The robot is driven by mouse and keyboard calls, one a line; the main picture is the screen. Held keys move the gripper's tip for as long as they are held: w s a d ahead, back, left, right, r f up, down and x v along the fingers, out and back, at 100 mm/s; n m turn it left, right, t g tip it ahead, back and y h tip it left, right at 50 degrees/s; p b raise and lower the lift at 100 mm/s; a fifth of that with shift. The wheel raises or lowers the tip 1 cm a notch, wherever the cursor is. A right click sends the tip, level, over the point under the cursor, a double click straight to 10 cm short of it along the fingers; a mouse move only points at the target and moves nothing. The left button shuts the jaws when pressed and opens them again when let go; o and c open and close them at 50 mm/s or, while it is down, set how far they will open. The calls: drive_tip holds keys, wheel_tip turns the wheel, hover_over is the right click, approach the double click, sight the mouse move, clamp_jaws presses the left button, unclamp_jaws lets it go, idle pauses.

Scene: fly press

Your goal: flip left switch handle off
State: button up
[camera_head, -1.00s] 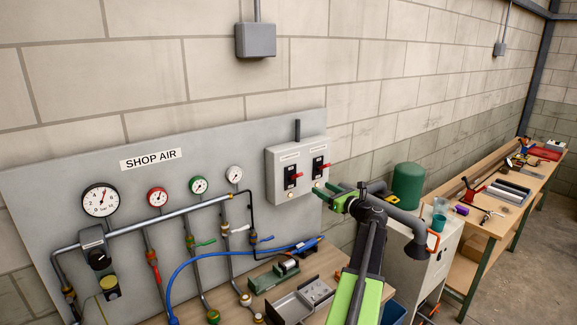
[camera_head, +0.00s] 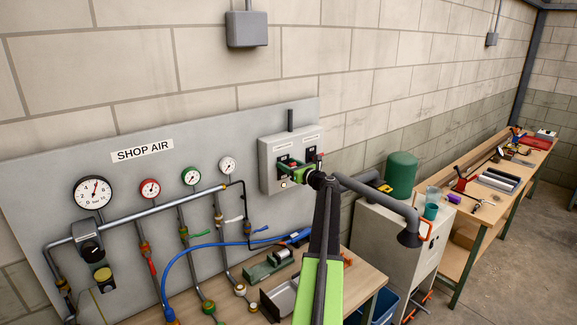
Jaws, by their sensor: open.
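The grey switch box (camera_head: 268,169) is fixed to the right end of the grey SHOP AIR panel and carries two switches on black plates. The left switch (camera_head: 283,159) is largely covered by my gripper (camera_head: 288,166). Its red handle is mostly hidden, so I cannot tell its position or whether it is touched. My gripper has green fingers, is open, and reaches leftward right in front of the left switch. The right switch's red handle (camera_head: 319,157) shows just beyond my gripper.
Pressure gauges (camera_head: 93,192), pipes and small valve handles cover the panel to the left. A blue hose (camera_head: 185,262) curves below the box. A wooden bench (camera_head: 350,274) lies beneath my arm. A green cylinder (camera_head: 401,174) stands on a cabinet at right.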

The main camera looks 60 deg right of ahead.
drive_tip(key=shift+w, duration=0.1)
clamp_jaws()
idle(0.3)
idle(1.1)
